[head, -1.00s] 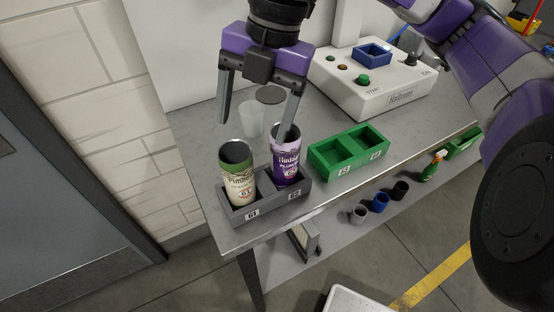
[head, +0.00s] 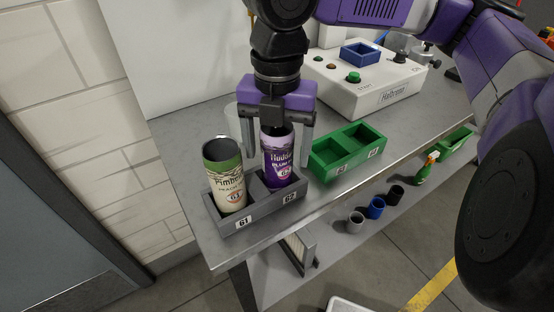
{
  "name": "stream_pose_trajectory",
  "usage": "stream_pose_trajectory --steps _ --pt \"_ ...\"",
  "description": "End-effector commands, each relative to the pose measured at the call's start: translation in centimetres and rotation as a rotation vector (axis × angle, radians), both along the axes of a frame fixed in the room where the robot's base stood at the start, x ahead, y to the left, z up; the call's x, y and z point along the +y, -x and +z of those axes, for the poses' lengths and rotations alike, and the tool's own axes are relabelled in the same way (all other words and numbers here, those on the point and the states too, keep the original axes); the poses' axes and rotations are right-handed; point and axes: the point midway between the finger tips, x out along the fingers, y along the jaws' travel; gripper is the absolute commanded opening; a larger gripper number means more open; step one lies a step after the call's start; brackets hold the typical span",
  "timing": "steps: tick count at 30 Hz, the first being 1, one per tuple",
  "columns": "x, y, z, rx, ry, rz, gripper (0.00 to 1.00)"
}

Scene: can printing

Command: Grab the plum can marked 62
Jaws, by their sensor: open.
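The purple plum can (head: 277,160) stands upright in the right compartment, marked 62, of a grey two-slot holder (head: 262,207) at the table's near left. My gripper (head: 276,160) points down over this can. Its fingers are open, one on each side of the can's upper part; I cannot tell whether either finger touches it. The palm hides the can's top rim. A green-and-cream can (head: 224,177) stands in the left compartment, marked 61, close beside my left finger.
An empty green two-slot tray (head: 347,152) sits just right of my gripper. A white machine (head: 372,88) with buttons and a blue tray stands behind. Several small cups (head: 376,207) stand on the lower shelf.

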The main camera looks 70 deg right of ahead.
Motion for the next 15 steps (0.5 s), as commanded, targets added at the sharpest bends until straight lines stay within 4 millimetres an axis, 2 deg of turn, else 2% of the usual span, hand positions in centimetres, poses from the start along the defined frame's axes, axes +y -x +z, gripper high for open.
stream_pose_trajectory --steps 1,4,12,15 --pt "0.0 0.0 -0.8 0.000 0.000 0.000 0.77" --pt "0.1 0.0 -1.6 0.000 0.000 0.000 0.77" --pt "0.1 0.0 -1.9 -0.002 0.000 0.000 0.77" --pt "0.1 0.0 -1.9 -0.002 0.000 0.000 0.60"
